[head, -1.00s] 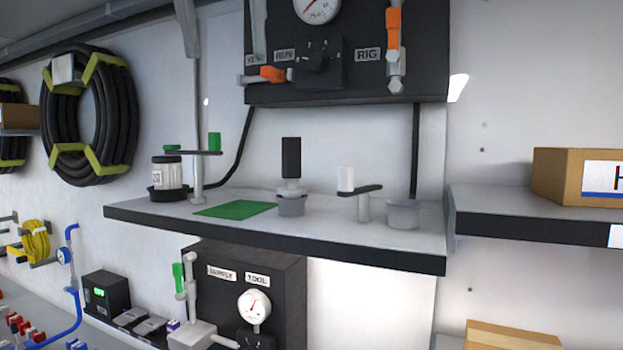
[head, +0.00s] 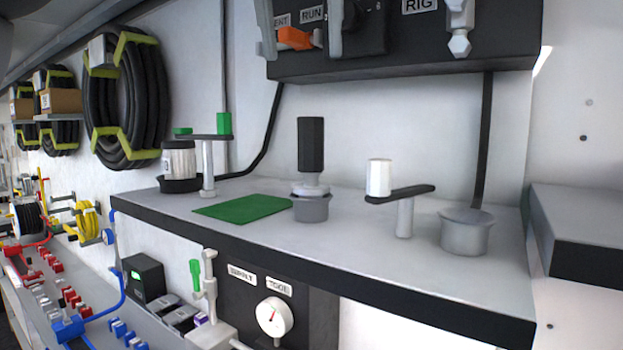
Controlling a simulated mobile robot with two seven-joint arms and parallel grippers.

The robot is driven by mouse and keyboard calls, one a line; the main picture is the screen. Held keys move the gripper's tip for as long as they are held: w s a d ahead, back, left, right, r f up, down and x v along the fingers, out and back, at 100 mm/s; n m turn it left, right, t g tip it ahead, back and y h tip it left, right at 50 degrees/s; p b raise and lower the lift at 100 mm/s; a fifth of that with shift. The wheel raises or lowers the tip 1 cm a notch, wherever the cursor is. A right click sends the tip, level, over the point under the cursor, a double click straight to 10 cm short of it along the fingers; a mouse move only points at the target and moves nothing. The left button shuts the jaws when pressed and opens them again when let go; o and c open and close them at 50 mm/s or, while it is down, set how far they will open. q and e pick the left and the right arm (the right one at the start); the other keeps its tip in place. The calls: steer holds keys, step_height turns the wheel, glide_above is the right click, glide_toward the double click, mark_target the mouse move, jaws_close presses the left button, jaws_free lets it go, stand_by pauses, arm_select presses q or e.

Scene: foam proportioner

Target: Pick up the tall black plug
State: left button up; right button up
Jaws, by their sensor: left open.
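The tall black plug (head: 311,145) stands upright on the shelf, its pale round base in a small grey cup (head: 312,208). My left gripper (head: 302,52) shows only as two grey fingers coming down from the top edge of the head view. They are spread apart with nothing held between them. They appear above the plug in the picture, in front of the upper black panel, and do not touch the plug. My right gripper is not in view.
A green mat (head: 243,208) lies left of the plug. Further left are a jar (head: 179,160) and a stand with a green-tipped arm (head: 208,165). To the right are a white cylinder on a dark arm (head: 379,177) and a grey pot (head: 466,232). The black panel (head: 400,55) overhangs behind.

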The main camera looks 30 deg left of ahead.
mark_target(311, 142)
arm_select(q)
steer(key=shift+w+x, duration=0.1)
steer(key=shift+x, duration=3.2)
steer(key=shift+w+x, duration=0.15)
steer(key=shift+x, duration=3.15)
steer(key=shift+a+r, duration=0.1)
steer(key=shift+c, duration=0.3)
jaws_close()
